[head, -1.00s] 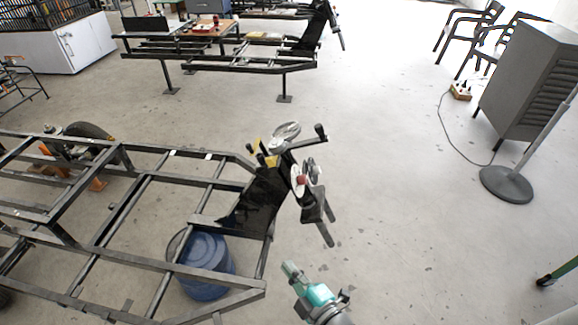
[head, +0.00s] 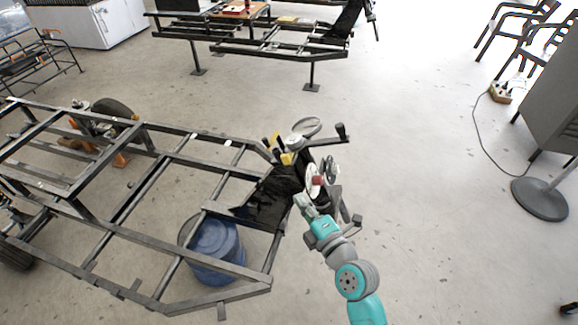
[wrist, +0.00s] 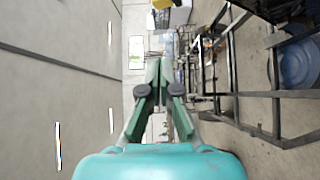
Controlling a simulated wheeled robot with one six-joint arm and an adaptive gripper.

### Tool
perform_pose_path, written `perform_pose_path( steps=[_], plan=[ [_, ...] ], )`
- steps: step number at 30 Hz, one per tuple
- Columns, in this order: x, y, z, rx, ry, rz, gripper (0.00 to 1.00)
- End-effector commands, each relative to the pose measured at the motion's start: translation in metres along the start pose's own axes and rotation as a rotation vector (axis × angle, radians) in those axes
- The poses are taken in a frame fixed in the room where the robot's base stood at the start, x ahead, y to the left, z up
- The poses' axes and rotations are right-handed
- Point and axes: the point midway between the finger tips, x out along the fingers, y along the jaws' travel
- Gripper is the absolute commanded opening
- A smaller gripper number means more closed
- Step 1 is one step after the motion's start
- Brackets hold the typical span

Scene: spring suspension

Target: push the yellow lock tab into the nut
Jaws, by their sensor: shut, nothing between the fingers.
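Small yellow parts (head: 287,158) show at the front end of the black frame in the head view. I cannot tell whether one of them is the lock tab. A pale disc with a red centre (head: 318,181) sits just right of them; I cannot make out a nut there. My gripper (head: 299,200) is just below and left of this disc, close to the black panel; whether it touches anything is unclear. In the wrist view my gripper (wrist: 162,62) has its fingertips together with nothing between them. No lock tab or nut can be made out there.
The metal frame (head: 160,235) fills the left, with a black panel (head: 268,200) at its front end. A blue barrel (head: 215,255) stands under it. A round stand base (head: 540,198) and grey cabinet (head: 555,105) are at right. The floor between is clear.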

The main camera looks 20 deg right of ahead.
Motion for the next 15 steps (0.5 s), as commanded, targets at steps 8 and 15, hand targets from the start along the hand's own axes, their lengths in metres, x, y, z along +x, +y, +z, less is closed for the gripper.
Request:
perform_pose_path(
  steps=[8,15],
  plan=[
    [0.016,0.001,0.000,0.000,0.001,0.002,0.00],
    [0.055,0.001,0.000,-0.001,0.001,0.003,0.00]
  ],
)
